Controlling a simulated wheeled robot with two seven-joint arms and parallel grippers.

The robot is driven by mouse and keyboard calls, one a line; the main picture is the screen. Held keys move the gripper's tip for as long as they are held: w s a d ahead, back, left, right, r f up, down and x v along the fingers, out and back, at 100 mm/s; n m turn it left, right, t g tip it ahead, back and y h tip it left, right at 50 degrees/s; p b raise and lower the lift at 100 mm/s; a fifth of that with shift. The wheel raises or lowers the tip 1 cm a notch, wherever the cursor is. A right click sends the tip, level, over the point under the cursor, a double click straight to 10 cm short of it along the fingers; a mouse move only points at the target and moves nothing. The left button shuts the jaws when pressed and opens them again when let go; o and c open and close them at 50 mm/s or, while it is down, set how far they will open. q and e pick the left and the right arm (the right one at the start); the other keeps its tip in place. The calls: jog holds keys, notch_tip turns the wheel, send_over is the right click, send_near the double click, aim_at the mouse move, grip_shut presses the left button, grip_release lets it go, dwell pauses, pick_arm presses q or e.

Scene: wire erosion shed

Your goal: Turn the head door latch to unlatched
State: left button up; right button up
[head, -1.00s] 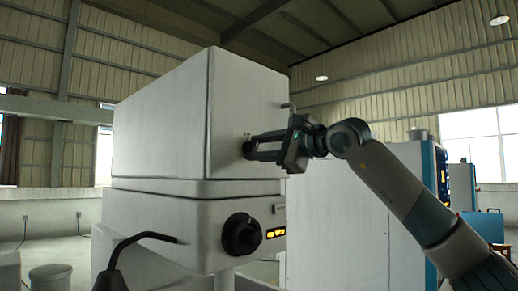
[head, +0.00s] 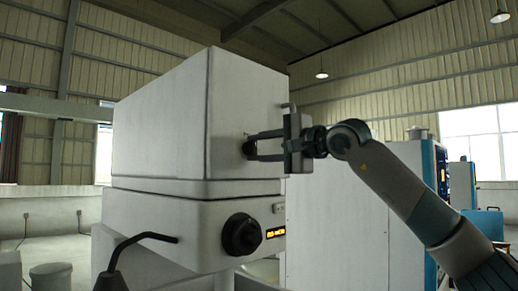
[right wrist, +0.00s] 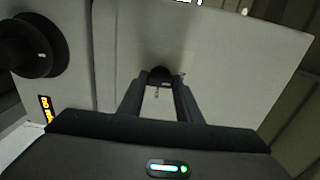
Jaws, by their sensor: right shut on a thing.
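The head door latch (head: 247,149) is a small dark knob on the side face of the light grey machine head (head: 160,130). My right gripper (head: 253,146) reaches in from the right with its two fingers shut on the latch. In the right wrist view the dark latch (right wrist: 160,73) sits between the two fingertips (right wrist: 161,84), which partly cover it. A small mark shows on the panel just below it there. I cannot read the latch's angle clearly. My left gripper is not in view.
A large black knob (head: 241,234) and an amber display (head: 276,232) sit on the machine's lower body. A black bent lever (head: 145,239) stands at the front left. A pale cabinet (head: 325,225) stands behind my right arm.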

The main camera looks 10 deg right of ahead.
jog(key=o, duration=1)
jog(key=shift+o, duration=0.2)
jog(key=shift+s, duration=0.1)
jog(key=shift+s+d+f+b, duration=0.1)
jog(key=shift+s+d+b, duration=0.2)
jog(key=shift+s+b, duration=0.1)
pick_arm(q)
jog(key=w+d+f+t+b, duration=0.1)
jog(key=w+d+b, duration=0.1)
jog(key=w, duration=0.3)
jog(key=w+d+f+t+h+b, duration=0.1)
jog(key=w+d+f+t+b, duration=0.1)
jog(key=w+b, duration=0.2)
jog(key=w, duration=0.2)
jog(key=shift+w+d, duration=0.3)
pick_arm(e)
jog(key=v, duration=1.6)
jog(key=shift+s, duration=0.1)
